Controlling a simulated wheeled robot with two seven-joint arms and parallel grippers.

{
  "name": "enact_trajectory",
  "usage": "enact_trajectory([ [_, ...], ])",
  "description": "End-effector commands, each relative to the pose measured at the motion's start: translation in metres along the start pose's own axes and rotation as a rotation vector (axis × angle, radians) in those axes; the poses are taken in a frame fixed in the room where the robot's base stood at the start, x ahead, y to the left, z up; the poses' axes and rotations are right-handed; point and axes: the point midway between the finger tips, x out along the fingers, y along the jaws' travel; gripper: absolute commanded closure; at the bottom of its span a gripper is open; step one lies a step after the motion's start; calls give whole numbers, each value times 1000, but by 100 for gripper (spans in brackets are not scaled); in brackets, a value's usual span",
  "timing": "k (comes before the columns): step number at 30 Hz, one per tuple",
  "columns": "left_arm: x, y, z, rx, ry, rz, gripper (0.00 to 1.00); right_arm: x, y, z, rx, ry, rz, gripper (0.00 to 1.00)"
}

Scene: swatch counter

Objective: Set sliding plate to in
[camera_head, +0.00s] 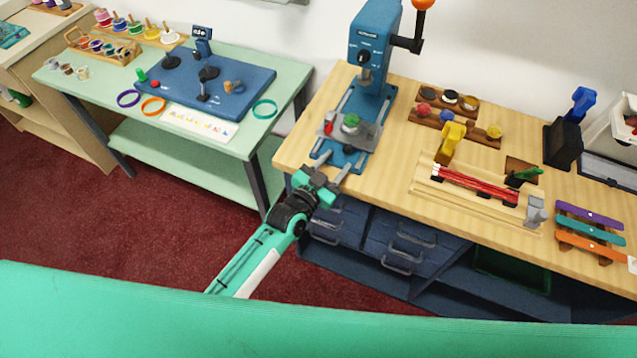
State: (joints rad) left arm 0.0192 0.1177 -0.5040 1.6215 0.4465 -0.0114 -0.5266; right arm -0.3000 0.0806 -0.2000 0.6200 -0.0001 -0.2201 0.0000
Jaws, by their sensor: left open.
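The sliding plate (362,136) is a grey plate on the rails of the blue press (368,40). It sits toward the front end of the rails, forward of the press head, with bare rail showing behind it. A green round piece (351,120) is on top of it and a small red piece (328,128) is at its left side. My left gripper (332,163) is at the front edge of the wooden bench, just in front of the press base. Its two fingers are apart and point toward the plate, with nothing seen between them. My right gripper is out of view.
On the wooden bench (400,165), a yellow clamp-like piece (451,141), red rods (475,184) and wooden holders stand right of the press. The press has an orange-knobbed lever (421,4). A green table (222,148) stands left, across a gap. Blue drawers (410,243) are below.

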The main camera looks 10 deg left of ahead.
Motion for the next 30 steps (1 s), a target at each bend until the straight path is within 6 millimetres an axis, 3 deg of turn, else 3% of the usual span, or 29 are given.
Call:
enact_trajectory([
  [6,-44,1,3,1,-3,1,57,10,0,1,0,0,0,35],
  [12,-68,0,2,1,-2,0,57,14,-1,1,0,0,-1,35],
  [24,-75,0,0,0,-1,0,57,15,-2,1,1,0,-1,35],
  [25,-75,0,0,0,-1,0,57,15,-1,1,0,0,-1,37],
  [28,-76,0,8,-2,-15,0,57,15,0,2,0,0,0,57],
  [30,-78,0,29,-8,-56,-3,57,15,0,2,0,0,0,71],
])
